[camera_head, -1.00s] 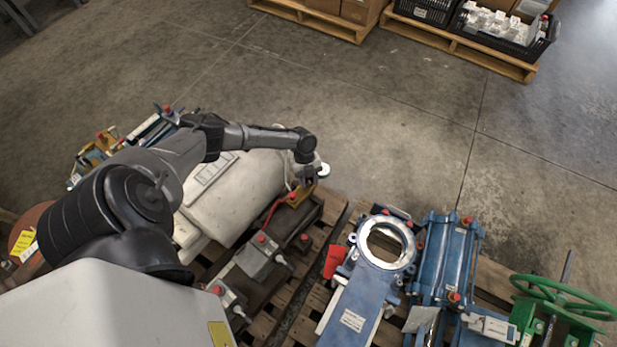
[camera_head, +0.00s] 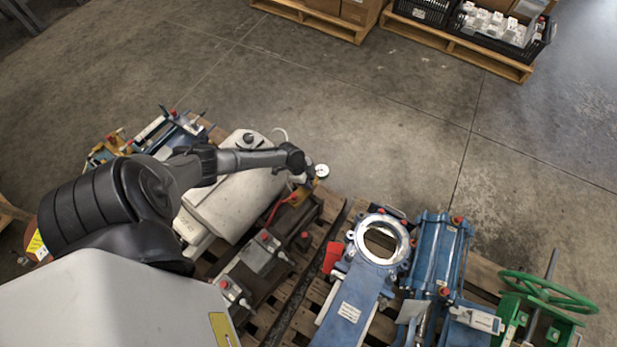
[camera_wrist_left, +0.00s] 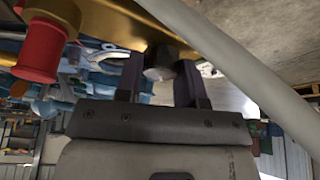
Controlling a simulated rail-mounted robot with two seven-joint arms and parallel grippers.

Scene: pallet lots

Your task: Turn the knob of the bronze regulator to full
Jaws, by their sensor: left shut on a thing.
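The bronze regulator (camera_head: 298,193) stands at the far end of a dark brown unit on the pallet, with a round white gauge (camera_head: 321,170) beside it. My left gripper (camera_head: 306,181) is at the regulator, and my wrist partly hides it in the head view. In the left wrist view, the gold-coloured regulator body (camera_wrist_left: 118,18) crosses the top. The dark grey knob (camera_wrist_left: 160,60) sits between the two fingers of my left gripper (camera_wrist_left: 160,76), which is shut on it. The knob's setting cannot be read. My right gripper is out of view.
A red hose (camera_head: 279,207) runs close to the regulator. A pale grey casing (camera_head: 235,185) lies under my left forearm. A red part (camera_wrist_left: 40,50) and a grey hose (camera_wrist_left: 235,65) are close in the wrist view. Blue units (camera_head: 440,250) and a green handwheel (camera_head: 545,292) stand to the right.

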